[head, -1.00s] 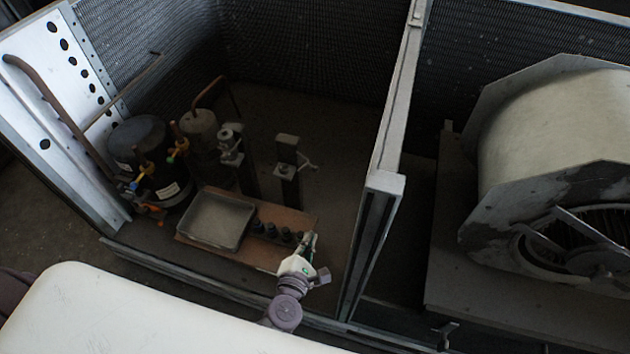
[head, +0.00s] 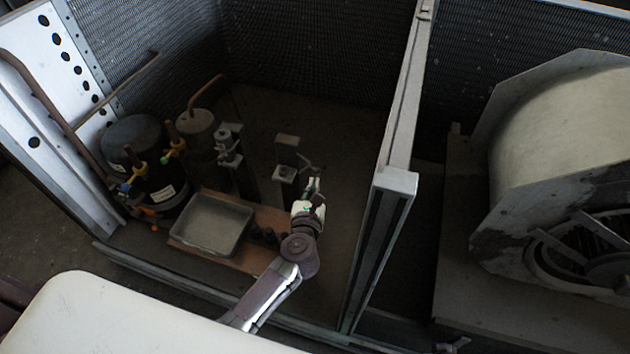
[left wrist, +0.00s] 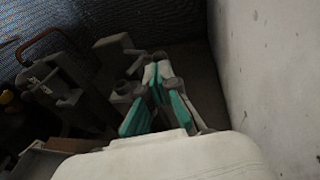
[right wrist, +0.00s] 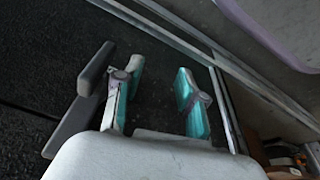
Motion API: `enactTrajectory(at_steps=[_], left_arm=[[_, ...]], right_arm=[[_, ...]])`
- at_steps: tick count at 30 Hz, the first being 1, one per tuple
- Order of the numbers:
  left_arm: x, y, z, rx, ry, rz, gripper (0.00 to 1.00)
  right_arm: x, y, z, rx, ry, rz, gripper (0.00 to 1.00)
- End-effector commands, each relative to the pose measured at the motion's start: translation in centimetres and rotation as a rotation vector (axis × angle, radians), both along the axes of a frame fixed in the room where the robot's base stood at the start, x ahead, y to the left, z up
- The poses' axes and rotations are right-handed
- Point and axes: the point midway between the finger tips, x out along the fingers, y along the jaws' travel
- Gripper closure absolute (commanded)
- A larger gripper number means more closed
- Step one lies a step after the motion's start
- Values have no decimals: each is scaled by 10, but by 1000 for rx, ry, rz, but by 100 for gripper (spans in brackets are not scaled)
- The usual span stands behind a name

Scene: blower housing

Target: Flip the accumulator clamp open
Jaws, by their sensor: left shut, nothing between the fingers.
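A dark post with a block-shaped clamp (head: 286,172) stands right of the middle of the left bay, with a thin light lever at its right side. I take it for the accumulator clamp; its lever looks raised, but its exact state is too dark to tell. My left gripper (head: 315,187) is shut and empty, just right of this post and close to the lever. In the left wrist view, the left fingers (left wrist: 157,72) are together beside the post (left wrist: 118,58); contact cannot be told. My right gripper (right wrist: 158,72) is open and empty, seen only in the right wrist view.
A second post with a fitting (head: 229,150) stands to the left, near the accumulator (head: 196,133) and the black compressor (head: 138,150). A grey tray (head: 210,226) lies on a brown board (head: 258,262). A divider wall (head: 385,200) bounds the right side.

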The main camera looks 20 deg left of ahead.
Motion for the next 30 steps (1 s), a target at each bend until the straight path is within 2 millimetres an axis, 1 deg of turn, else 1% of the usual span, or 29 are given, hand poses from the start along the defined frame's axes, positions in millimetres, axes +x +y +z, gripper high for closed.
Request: enactTrajectory(at_steps=[1, 6, 9, 19, 25, 30], left_arm=[[8, 1, -2, 1, -2, 0, 100], [23, 4, -5, 0, 0, 0, 100], [26, 4, -5, 0, 0, 0, 100], [27, 3, -5, 0, 0, 0, 100], [41, -10, -6, -5, 1, 2, 100], [48, -14, -6, 1, 2, 0, 100]], right_arm=[[1, 0, 3, 0, -4, 0, 60], [3, 0, 15, 0, -10, -1, 60], [3, 0, 17, 0, -9, -2, 60], [3, 0, 18, 0, -9, -2, 60], [5, 1, 21, 1, -13, -2, 60], [8, 1, 33, 3, -25, -3, 60]])
